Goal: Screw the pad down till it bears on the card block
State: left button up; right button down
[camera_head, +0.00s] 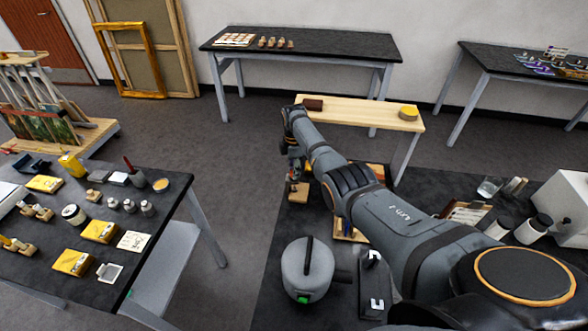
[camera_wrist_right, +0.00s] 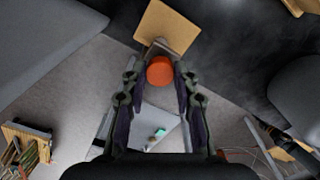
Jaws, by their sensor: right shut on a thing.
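In the right wrist view my right gripper (camera_wrist_right: 160,72) has its two fingers on either side of a round orange-red knob (camera_wrist_right: 159,71) and is shut on it. A dark metal part shows just behind the knob, beside a light wooden board (camera_wrist_right: 168,29). In the head view my right gripper (camera_head: 294,166) is small and partly hidden by my arm, above a small wooden piece (camera_head: 298,192) at the dark bench's left edge. The pad and the card block cannot be made out, so any gap between them cannot be told. My left gripper is not in view.
The dark bench (camera_head: 266,300) carries a grey lidded pot (camera_head: 307,270), a black stand (camera_head: 373,285), and a cup (camera_head: 489,188) and jars at the right. A crowded table (camera_head: 150,222) stands at the left, with grey floor between. A wooden bench (camera_head: 365,111) stands behind.

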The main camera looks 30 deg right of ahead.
jog(key=m, duration=0.3)
jog(key=shift+m, duration=0.3)
jog(key=c, duration=1)
grip_release()
notch_tip(320, 180, up, 12)
